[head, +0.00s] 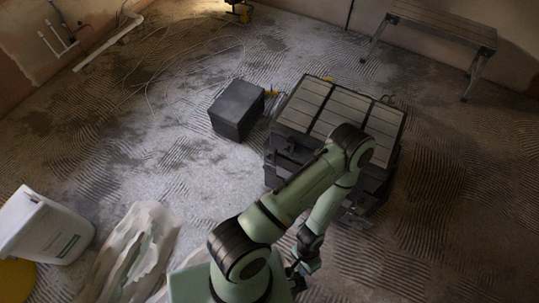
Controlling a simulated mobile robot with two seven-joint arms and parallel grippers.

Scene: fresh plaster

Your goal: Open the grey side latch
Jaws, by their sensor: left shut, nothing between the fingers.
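A large dark case (285,140) with a grey slatted top stands on the floor right of centre. I cannot make out the grey side latch; part of the case's near side is hidden behind my green left arm. My left gripper (298,270) hangs at the bottom middle, on the near side of the case and apart from it. Its fingers are small and dark; it is shut and holds nothing. My right gripper is not in view.
A smaller dark box (236,110) stands left of the case. A white bucket (45,228) and a crumpled pale sack (135,252) are at the lower left. A bench (440,22) stands at the back right. The floor at right front is clear.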

